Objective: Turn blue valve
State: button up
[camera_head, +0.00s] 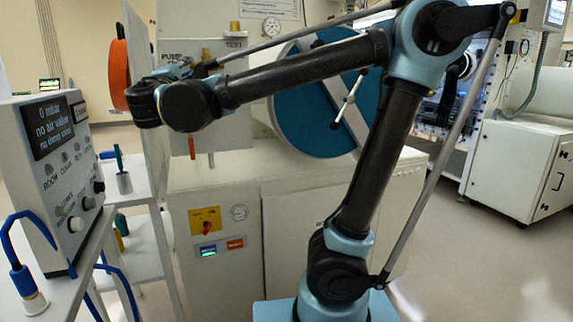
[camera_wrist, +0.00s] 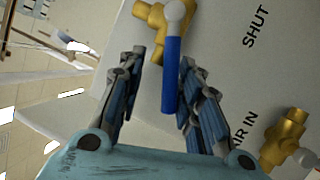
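The blue valve shows in the wrist view as a long blue handle (camera_wrist: 171,75) with a pale round cap at its top, on a brass body (camera_wrist: 149,16) fixed to a light grey panel. My gripper (camera_wrist: 158,62) is open in the wrist view, with one finger on each side of the handle. The handle lies closer to the right finger; I cannot tell whether they touch. In the head view my arm reaches left to the panel marked PUMP, and its wrist hides the blue valve and most of my gripper.
A second brass valve (camera_wrist: 284,136) sits at lower right in the wrist view, near lettering ending "IR IN". "SHUT" is printed beside the blue valve. In the head view, an orange disc (camera_head: 119,75) and a control box (camera_head: 50,165) stand left; a large blue round door (camera_head: 315,115) stands behind my arm.

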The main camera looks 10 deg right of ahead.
jog(key=shift+a+r+m+g+h, duration=0.1)
jog(key=shift+r+m+g+h, duration=0.1)
jog(key=shift+r+m, duration=0.3)
jog(key=shift+r+m+g+h, duration=0.1)
jog(key=shift+r+m+g, duration=0.1)
jog(key=shift+m, duration=0.5)
jog(key=shift+s, duration=0.45)
jog(key=v, duration=1.7)
jog(key=w+d+f+m+g+h, duration=0.2)
jog(key=w+d+f+g+h, duration=0.3)
jog(key=w+d+f, duration=0.85)
jog(key=d+f+m+g, duration=0.2)
jog(key=d+f+g, duration=0.2)
jog(key=d, duration=0.5)
jog(key=d+f+m+g+y, duration=0.1)
jog(key=d+f+m+g, duration=0.1)
jog(key=d+f, duration=0.5)
jog(key=shift+w+d+f+g, duration=0.2)
jog(key=shift+d+f+g, duration=0.2)
jog(key=shift+d+g, duration=0.55)
jog(key=shift+d, duration=0.1)
